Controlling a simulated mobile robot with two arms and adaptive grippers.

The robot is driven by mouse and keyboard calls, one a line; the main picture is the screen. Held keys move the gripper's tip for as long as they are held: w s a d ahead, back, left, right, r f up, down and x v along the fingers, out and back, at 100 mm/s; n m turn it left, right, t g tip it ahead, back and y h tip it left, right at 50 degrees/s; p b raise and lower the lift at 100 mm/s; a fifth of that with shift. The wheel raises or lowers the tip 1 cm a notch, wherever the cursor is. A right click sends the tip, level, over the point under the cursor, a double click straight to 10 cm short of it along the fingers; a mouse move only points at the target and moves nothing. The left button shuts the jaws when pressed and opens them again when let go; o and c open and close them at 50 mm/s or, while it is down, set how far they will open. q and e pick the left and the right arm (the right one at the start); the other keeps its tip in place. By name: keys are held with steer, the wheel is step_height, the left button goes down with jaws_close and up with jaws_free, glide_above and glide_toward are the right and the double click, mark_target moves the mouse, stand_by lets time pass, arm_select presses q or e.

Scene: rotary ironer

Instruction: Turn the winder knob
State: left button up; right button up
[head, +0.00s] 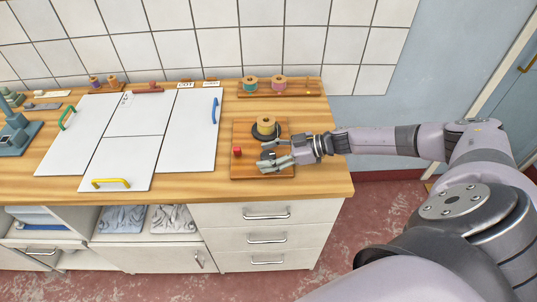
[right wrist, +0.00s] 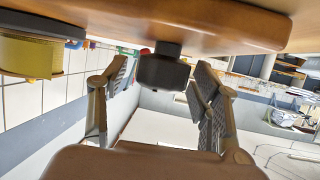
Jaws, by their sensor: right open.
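The winder is a wooden board (head: 250,172) on the counter's right part, with a yellow spool (head: 266,126) on a dark disc and a red button (head: 237,151). A dark knob (right wrist: 163,71) shows in the right wrist view, which sees the board upside down, with the spool (right wrist: 28,55) at the left. My right gripper (head: 267,156) reaches in from the right over the board. It is open; in the right wrist view its fingers (right wrist: 160,88) stand on either side of the knob, with visible gaps. The gripper partly hides the knob in the head view. My left gripper is not in view.
Behind the board is a wooden rack (head: 300,93) with spools. White panels (head: 190,130) with blue, green and yellow handles lie left of it. A blue-grey device (head: 15,135) stands at the far left. Drawers (head: 262,213) are below the counter's front edge.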

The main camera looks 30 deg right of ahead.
steer(key=shift+s+d, duration=0.15)
steer(key=shift+d, duration=0.05)
steer(key=v, duration=1.1)
steer(key=shift+s+d+r, duration=0.1)
steer(key=shift+d+r, duration=0.1)
steer(key=shift+r, duration=0.05)
